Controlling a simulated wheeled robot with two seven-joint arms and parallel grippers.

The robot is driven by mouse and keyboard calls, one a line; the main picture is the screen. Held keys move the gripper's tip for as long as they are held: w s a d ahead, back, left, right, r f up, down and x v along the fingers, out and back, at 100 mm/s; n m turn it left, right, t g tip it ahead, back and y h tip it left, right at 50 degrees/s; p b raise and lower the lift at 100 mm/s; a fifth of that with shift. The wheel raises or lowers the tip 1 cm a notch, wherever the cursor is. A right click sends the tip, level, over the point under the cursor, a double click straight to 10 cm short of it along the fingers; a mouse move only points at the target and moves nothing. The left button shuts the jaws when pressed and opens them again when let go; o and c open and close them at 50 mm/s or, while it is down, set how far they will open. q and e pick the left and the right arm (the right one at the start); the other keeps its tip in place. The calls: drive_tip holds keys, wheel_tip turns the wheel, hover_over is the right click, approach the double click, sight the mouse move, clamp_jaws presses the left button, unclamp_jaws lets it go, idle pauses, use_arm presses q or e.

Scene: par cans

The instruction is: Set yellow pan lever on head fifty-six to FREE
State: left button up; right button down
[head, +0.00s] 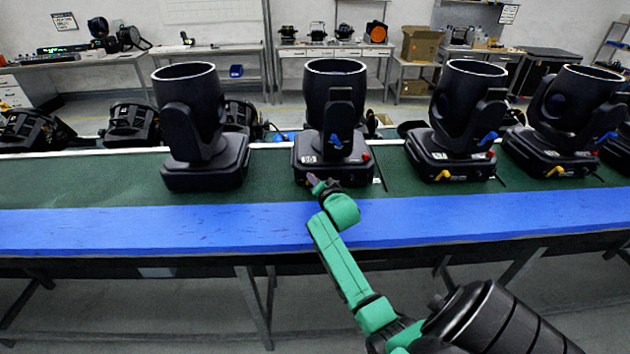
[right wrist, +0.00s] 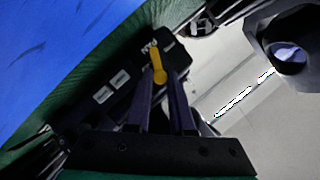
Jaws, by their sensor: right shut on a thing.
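The moving head in front of me (head: 333,95) stands upright on the green bench mat, with a small white number label (head: 309,159) too small to read surely. Its yellow pan lever (right wrist: 157,64) shows in the right wrist view, on the dark base beside small white lettering. My right gripper (head: 318,182) reaches the front of that base, and its two fingers (right wrist: 161,84) are closed on the lever. In the head view the gripper mostly hides this lever. A blue lever (head: 336,141) sits higher on the same head. My left gripper is out of view.
Similar moving heads stand at left (head: 190,120) and right (head: 461,115), (head: 575,115); the right ones show yellow and blue levers. Black par cans (head: 131,124) lie behind at left. The blue front strip (head: 150,230) of the bench is clear.

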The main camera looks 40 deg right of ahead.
sight(303, 177)
drive_tip(key=shift+w+a+r+n+g+h+p, duration=0.15)
drive_tip(key=shift+a+n+g, duration=0.1)
drive_tip(key=shift+n, duration=0.2)
drive_tip(key=shift+w+a+r+n+g+h+p, duration=0.15)
drive_tip(key=shift+n+g, duration=0.1)
drive_tip(key=shift+n, duration=0.2)
drive_tip(key=shift+w+a+f+n+g, duration=0.2)
drive_tip(key=shift+n+g, duration=0.1)
drive_tip(key=shift+n, duration=0.3)
drive_tip(key=shift+w+a+n+g+h+b, duration=0.25)
drive_tip(key=shift+a+n+g+h+b, duration=0.15)
drive_tip(key=shift+n+h+b, duration=0.45)
drive_tip(key=shift+w+a+f+n+g+h+b, duration=0.1)
drive_tip(key=shift+w+a+n+g+h+b, duration=0.2)
drive_tip(key=shift+n+b, duration=0.55)
drive_tip(key=shift+w+a+f+n+g+h+b, duration=0.1)
drive_tip(key=shift+a+n+g+h+b, duration=0.15)
drive_tip(key=shift+n+h+b, duration=0.4)
drive_tip(key=shift+r, duration=0.1)
drive_tip(key=c, duration=0.8)
unclamp_jaws()
drive_tip(key=shift+r, duration=0.1)
